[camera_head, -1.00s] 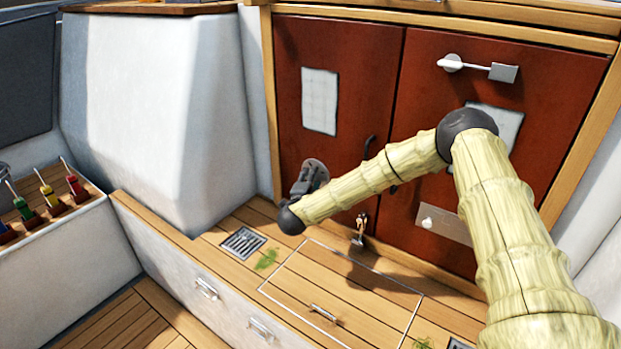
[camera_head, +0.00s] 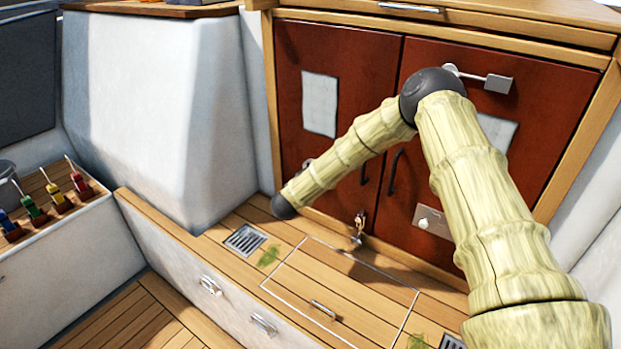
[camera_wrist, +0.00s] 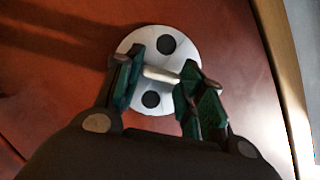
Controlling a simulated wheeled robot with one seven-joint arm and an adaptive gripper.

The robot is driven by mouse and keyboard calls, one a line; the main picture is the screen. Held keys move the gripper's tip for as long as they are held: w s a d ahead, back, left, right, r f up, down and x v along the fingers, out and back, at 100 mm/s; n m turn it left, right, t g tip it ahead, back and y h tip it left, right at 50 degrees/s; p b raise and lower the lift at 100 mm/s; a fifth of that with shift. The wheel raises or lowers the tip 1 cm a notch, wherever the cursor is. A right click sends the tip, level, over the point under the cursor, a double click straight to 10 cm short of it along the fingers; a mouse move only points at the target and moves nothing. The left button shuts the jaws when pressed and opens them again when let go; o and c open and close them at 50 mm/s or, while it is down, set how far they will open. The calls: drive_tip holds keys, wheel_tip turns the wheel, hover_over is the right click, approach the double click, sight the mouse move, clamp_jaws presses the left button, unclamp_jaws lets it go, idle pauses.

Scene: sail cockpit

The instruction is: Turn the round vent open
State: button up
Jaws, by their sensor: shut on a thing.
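The round vent (camera_wrist: 186,45) shows in the wrist view as a white disc on a red-brown panel. Two dark round openings show in it, one above and one below a pale raised bar (camera_wrist: 160,74) across its middle. My gripper (camera_wrist: 160,78) is at the disc, with its dark green fingers on either side of the bar and shut on it. In the head view my arm hides the vent and most of the gripper, low at the left of the red-brown doors.
The doors carry a latch bar (camera_head: 485,80), dark handles (camera_head: 393,172) and pale sheets (camera_head: 320,103). A padlock (camera_head: 359,228) hangs at their foot. A white moulded wall (camera_head: 150,110) stands left. The wooden deck has a drain grate (camera_head: 245,239) and a hatch with a handle (camera_head: 323,310).

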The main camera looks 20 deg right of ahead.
idle(0.4)
drive_tip(key=o, duration=1)
drive_tip(key=shift+a, duration=0.1)
drive_tip(key=v, duration=1.1)
drive_tip(key=shift+s+a, duration=0.2)
drive_tip(key=shift+s, duration=0.15)
